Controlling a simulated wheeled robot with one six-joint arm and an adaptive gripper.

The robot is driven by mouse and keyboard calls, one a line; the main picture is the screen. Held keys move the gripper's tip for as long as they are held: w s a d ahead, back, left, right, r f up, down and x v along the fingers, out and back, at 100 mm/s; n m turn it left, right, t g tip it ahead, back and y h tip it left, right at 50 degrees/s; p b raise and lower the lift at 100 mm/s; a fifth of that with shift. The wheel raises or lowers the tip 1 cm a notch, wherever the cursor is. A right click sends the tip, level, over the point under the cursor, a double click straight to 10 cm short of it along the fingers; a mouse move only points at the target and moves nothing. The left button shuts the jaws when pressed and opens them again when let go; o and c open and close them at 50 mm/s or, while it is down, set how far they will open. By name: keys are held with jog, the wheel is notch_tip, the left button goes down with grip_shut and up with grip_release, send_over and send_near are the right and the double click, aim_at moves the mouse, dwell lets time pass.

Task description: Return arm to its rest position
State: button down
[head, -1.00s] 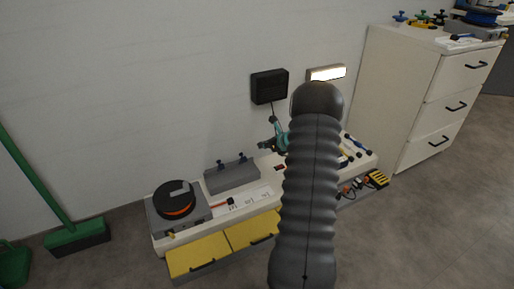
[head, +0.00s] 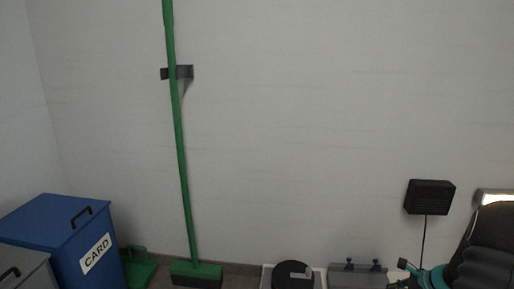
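My arm, in a black ribbed sleeve, shows only at the lower right edge of the head view, cut off by the frame. My gripper is not in view, so what it holds and whether it is open are hidden. A teal and dark device (head: 433,279) shows at the bottom edge, just left of my arm and partly cut off.
A blue CARD bin (head: 55,235) stands at the lower left beside a grey bin (head: 28,272). A green broom (head: 181,150) stands against the wall by a bracket (head: 183,73). A black wall box (head: 429,197) hangs at right. A round black item (head: 293,274) is below.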

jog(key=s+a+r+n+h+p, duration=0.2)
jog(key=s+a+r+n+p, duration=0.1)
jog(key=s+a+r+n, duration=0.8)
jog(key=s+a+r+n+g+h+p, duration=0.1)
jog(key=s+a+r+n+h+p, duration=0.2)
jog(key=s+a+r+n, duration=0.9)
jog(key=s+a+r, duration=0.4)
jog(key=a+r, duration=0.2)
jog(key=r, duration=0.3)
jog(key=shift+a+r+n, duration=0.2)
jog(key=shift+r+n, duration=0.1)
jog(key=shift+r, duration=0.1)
